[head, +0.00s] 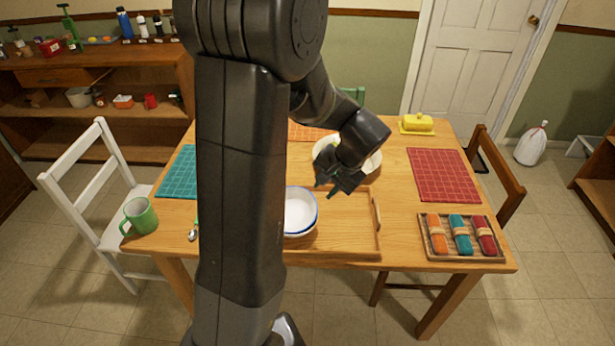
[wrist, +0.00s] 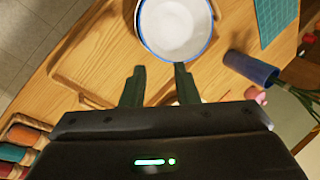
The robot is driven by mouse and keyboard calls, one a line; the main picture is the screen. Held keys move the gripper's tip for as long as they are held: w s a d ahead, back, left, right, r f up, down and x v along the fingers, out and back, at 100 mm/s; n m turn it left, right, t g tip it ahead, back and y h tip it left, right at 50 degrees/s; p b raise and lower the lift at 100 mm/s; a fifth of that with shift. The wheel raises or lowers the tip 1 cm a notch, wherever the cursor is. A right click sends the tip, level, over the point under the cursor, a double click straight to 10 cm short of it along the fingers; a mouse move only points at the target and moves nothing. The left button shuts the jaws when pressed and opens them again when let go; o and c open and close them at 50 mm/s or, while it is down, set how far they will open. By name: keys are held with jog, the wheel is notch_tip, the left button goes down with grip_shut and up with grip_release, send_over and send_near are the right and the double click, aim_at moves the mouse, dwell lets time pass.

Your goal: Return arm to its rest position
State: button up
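My arm rises through the middle of the head view and bends over the table. My gripper (head: 338,187) points down above the back part of a wooden tray (head: 345,243). In the wrist view its two dark fingers (wrist: 157,88) are spread apart with nothing between them. A white bowl with a blue rim (head: 300,212) stands on the left side of the tray, partly hidden by my arm. The bowl also shows in the wrist view (wrist: 175,28), just beyond the fingertips and apart from them.
Chairs stand left (head: 100,195) and right (head: 500,175).

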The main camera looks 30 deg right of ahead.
dwell(0.4)
send_over(312, 217)
notch_tip(312, 217, down, 10)
jog(key=shift+w+r+p, duration=0.1)
jog(key=shift+r+p, duration=0.1)
jog(key=shift+p, duration=0.25)
jog(key=shift+r, duration=0.15)
